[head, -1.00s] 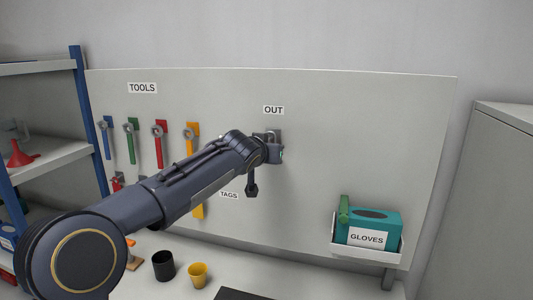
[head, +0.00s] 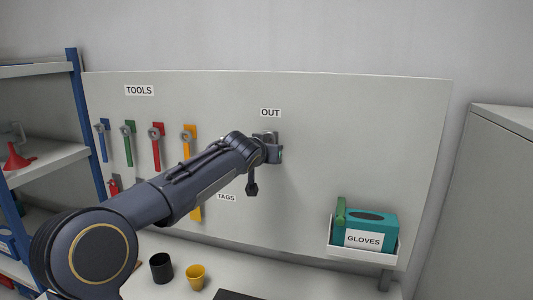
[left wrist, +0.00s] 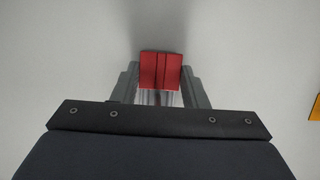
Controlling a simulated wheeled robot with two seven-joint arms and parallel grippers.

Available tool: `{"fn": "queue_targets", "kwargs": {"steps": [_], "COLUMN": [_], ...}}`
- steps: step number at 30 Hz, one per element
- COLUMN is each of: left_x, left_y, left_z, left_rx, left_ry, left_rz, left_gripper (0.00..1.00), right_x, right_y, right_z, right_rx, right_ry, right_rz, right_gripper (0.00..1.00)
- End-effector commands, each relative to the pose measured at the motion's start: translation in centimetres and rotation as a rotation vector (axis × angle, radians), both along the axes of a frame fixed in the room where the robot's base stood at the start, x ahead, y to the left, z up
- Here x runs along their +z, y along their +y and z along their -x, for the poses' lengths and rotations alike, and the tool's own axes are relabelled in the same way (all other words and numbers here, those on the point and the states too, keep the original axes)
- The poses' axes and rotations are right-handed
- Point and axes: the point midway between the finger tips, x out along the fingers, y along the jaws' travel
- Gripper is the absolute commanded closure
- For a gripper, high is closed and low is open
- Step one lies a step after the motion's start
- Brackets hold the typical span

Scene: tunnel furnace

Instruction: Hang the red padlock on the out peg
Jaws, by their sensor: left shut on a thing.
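My left gripper (head: 274,150) is at the pegboard just below the OUT label (head: 270,113). In the left wrist view its two grey fingers (left wrist: 160,78) are shut on the red padlock (left wrist: 160,66), one on each side. The padlock's red body is at the fingertips, with pale metal showing below it between the fingers. In the head view the padlock is hidden by the gripper. The out peg cannot be made out clearly behind the gripper, so I cannot tell whether the padlock touches it. My right gripper is not in view.
Tools hang on the board (head: 385,140) at the left, under the TOOLS label (head: 139,90). A teal gloves box (head: 370,228) sits in a holder at the lower right. A black cup (head: 161,266) and a yellow cup (head: 196,276) stand below.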

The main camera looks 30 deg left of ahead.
Motion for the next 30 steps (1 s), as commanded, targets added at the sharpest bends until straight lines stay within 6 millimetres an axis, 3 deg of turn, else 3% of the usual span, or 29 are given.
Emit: {"fn": "queue_targets", "kwargs": {"steps": [30], "left_x": [-0.6], "left_y": [0.04], "left_z": [0.02], "left_rx": [0.0], "left_ry": [-0.001], "left_rz": [0.0], "left_gripper": [0.8], "right_x": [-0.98], "right_y": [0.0], "right_z": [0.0], "right_rx": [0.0], "right_ry": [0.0], "right_rz": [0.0], "right_gripper": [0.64]}}
